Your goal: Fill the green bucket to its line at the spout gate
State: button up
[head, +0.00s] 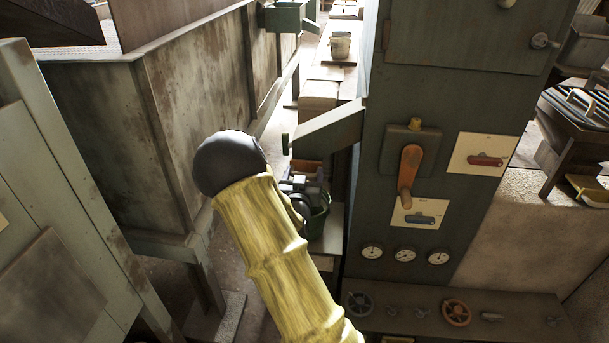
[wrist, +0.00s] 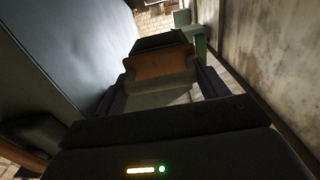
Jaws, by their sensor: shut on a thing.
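The green bucket (head: 319,223) is at the middle of the head view, below the grey-green spout (head: 328,130) that slopes out of the cabinet. My arm hides much of it, and its fill line and contents cannot be seen. My gripper (head: 305,184) is just above the bucket, under the spout. In the wrist view its fingers (wrist: 162,88) are shut around an orange-brown grip (wrist: 162,66), which looks like the bucket's handle. A small green plate (head: 285,144) stands at the spout's lower left end.
The grey cabinet (head: 450,95) stands close on the right with an orange lever (head: 409,172), gauges and switches. A stained bin wall (head: 205,95) stands on the left. The passage between is narrow. A pale bucket (head: 340,45) stands farther back, near another green spout (head: 287,16).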

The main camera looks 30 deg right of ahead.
jog(key=shift+v, duration=1.15)
jog(key=o, duration=1.3)
jog(key=shift+a, duration=0.15)
